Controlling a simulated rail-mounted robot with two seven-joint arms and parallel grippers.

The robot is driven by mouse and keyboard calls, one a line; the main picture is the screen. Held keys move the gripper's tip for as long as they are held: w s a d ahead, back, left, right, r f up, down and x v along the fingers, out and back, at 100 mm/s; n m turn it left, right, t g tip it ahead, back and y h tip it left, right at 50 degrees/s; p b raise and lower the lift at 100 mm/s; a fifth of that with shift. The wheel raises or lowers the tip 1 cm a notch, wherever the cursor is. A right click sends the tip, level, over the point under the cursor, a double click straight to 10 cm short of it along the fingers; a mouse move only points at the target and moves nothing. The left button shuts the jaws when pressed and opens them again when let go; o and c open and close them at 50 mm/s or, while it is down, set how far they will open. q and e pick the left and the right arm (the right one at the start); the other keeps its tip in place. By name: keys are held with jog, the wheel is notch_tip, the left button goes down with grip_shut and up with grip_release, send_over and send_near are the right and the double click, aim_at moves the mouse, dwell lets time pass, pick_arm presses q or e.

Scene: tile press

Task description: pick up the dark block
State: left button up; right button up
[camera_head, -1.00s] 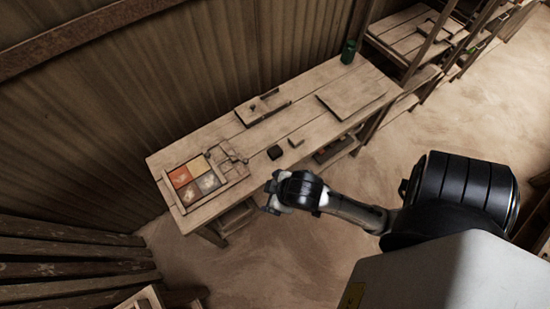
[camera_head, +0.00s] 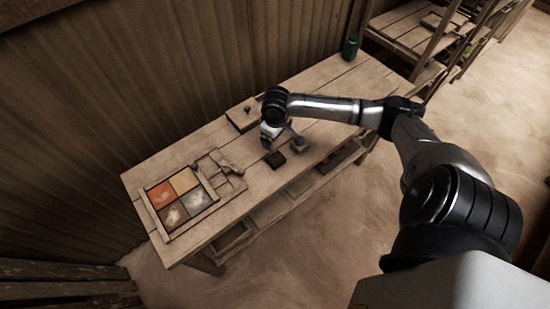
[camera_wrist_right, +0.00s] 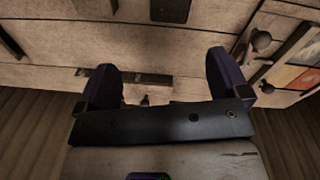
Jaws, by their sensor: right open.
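The dark block (camera_head: 276,159) lies on the wooden table, just in front of my right gripper in the head view. In the right wrist view the dark block (camera_wrist_right: 170,10) is at the top edge, partly cut off and beyond the fingertips. My right gripper (camera_head: 281,137) is over the table, behind the dark block and apart from it. In the wrist view its two fingers (camera_wrist_right: 162,68) are spread wide with no object held between them. My left gripper is not in view.
A small wooden block (camera_head: 299,146) lies right of the dark block. A tray of coloured tiles (camera_head: 164,235) is at the table's left end. A knobbed wooden piece (camera_head: 240,119) stands near the wall. A green container (camera_head: 350,47) is at the far end.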

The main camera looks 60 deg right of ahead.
aim_at(276, 158)
jog(key=f+m, duration=0.1)
jog(key=f, duration=0.2)
jog(key=f+m+b, duration=0.1)
jog(key=f, duration=0.2)
jog(key=a+f, duration=0.1)
jog(key=f, duration=0.1)
jog(key=shift+s+f+m+y, duration=0.2)
jog(key=shift+f+m+y, duration=0.2)
notch_tip(276, 158, down, 4)
jog(key=shift+r+b, duration=0.1)
jog(key=shift+b, duration=0.6)
jog(key=shift+f, duration=0.65)
jog(key=c, duration=1.1)
jog(key=shift+r, duration=0.2)
